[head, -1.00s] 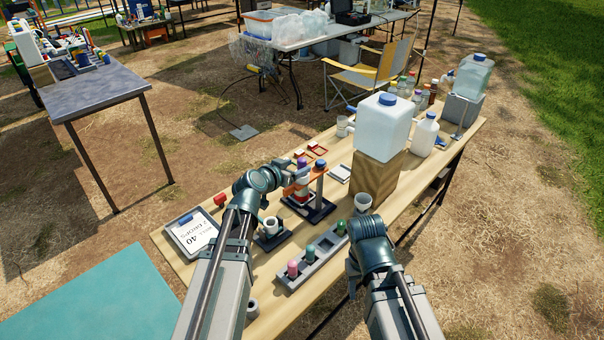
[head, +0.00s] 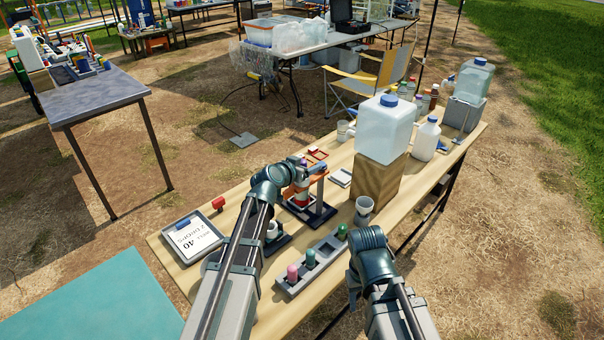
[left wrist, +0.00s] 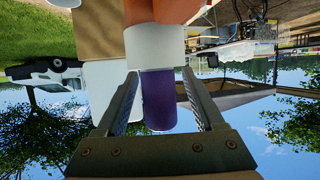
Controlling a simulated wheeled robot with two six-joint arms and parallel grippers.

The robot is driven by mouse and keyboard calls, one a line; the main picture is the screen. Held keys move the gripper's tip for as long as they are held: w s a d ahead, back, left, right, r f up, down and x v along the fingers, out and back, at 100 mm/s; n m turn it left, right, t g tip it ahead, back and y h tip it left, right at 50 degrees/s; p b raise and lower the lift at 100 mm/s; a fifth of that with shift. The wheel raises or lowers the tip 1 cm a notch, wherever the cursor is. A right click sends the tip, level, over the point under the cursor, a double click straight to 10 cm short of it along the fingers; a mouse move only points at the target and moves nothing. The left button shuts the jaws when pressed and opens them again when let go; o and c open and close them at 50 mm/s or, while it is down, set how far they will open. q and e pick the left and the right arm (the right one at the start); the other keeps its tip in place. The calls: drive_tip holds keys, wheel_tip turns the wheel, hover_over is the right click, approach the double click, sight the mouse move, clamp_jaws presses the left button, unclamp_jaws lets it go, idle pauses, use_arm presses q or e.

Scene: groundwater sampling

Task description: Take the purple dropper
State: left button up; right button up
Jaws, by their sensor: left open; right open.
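The purple dropper (left wrist: 158,105) shows in the left wrist view, its purple part under a wide white collar (left wrist: 155,46). My left gripper (left wrist: 160,74) is open, with one finger on each side of the purple part; I see no clear grip on it. In the head view my left gripper (head: 294,168) is at the orange-armed stand (head: 318,176), and the arm and gripper hide most of the dropper. My right wrist (head: 369,245) is low, right of the grey rack; its fingers are mostly hidden.
The grey rack (head: 328,248) holds pink and green capped droppers (head: 292,273). A grey cup (head: 363,208) stands near a wooden block (head: 378,182) bearing a white jug (head: 386,130). A clipboard tray (head: 190,238) lies at the table's left end.

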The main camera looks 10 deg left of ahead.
use_arm(q)
clamp_jaws()
drive_tip(key=shift+r, duration=0.15)
use_arm(e)
drive_tip(key=shift+r, duration=0.15)
